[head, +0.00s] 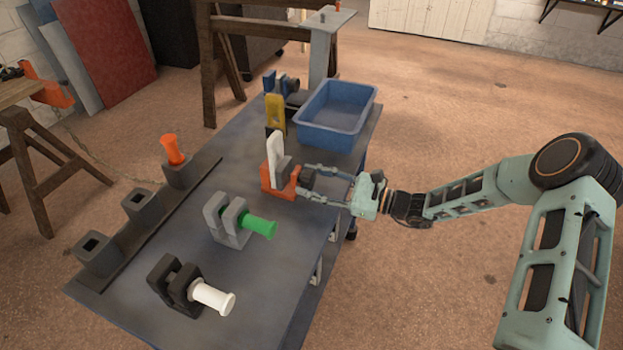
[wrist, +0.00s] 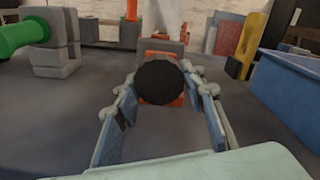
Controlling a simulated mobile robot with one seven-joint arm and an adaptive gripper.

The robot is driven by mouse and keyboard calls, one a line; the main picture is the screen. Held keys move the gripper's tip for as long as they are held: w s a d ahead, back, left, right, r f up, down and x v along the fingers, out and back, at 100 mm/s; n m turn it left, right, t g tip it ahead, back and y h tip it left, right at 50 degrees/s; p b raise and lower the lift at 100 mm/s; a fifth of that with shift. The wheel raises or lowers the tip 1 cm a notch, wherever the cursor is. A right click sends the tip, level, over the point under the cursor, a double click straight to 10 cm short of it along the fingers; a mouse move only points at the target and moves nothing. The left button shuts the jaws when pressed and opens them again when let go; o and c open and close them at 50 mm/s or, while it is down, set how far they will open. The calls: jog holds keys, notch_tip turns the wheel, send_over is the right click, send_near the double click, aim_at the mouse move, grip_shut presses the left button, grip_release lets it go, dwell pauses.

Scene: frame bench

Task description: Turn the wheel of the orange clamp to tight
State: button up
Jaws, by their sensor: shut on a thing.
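The orange clamp (head: 268,184) stands on the bench near its right edge, with a white upright piece (head: 275,152) and a grey block in it. Its dark round wheel (head: 308,172) faces my arm. In the wrist view the black wheel (wrist: 160,82) is centred, hiding much of the orange body (wrist: 176,101) behind it. My gripper (head: 311,183) reaches in from the right, with one finger on each side of the wheel, shut on it. The wheel's face shows no mark that I can make out, so its turn cannot be told.
A blue bin (head: 332,137) stands behind the clamp at the right. A yellow piece (head: 275,112) stands beside it. Nearer are a grey clamp with a green handle (head: 257,226) and a black one with a white handle (head: 213,297). Grey sockets (head: 138,203) line the left edge.

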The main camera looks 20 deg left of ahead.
dwell(0.4)
jog(key=o, duration=1.2)
jog(key=d, duration=0.8)
jog(key=s+d, duration=0.1)
jog(key=d, duration=0.3)
